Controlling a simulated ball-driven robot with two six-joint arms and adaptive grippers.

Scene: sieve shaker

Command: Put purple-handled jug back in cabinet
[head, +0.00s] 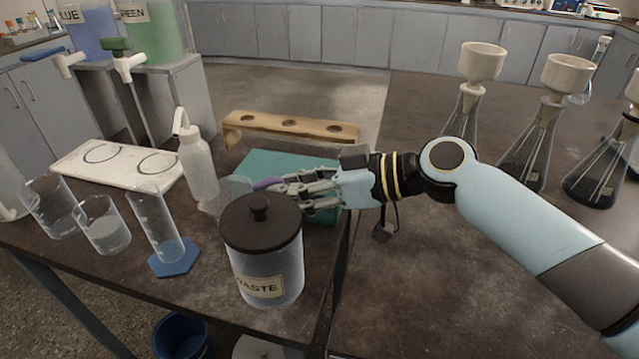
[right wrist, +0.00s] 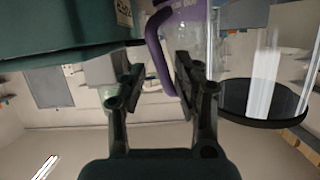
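The purple-handled jug (head: 240,186) is clear and stands partly hidden behind the waste jar in the head view. Its purple handle (head: 266,184) points right, toward my right gripper (head: 296,187). In the right wrist view the purple handle (right wrist: 156,50) passes between the two fingers of my right gripper (right wrist: 158,72). The fingers are apart, with the handle closer to the right-hand finger; I cannot tell whether they touch. Grey cabinets (head: 290,35) line the far wall, doors shut, and another cabinet (head: 35,95) stands at left. My left gripper is not in view.
The black-lidded waste jar (head: 262,255) stands close in front of my right gripper. A teal block (head: 262,163) and a wooden rack (head: 290,127) lie behind. Beakers (head: 103,225), a cylinder (head: 157,220) and a wash bottle (head: 198,165) stand left. Funnel-topped flasks (head: 543,125) stand right.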

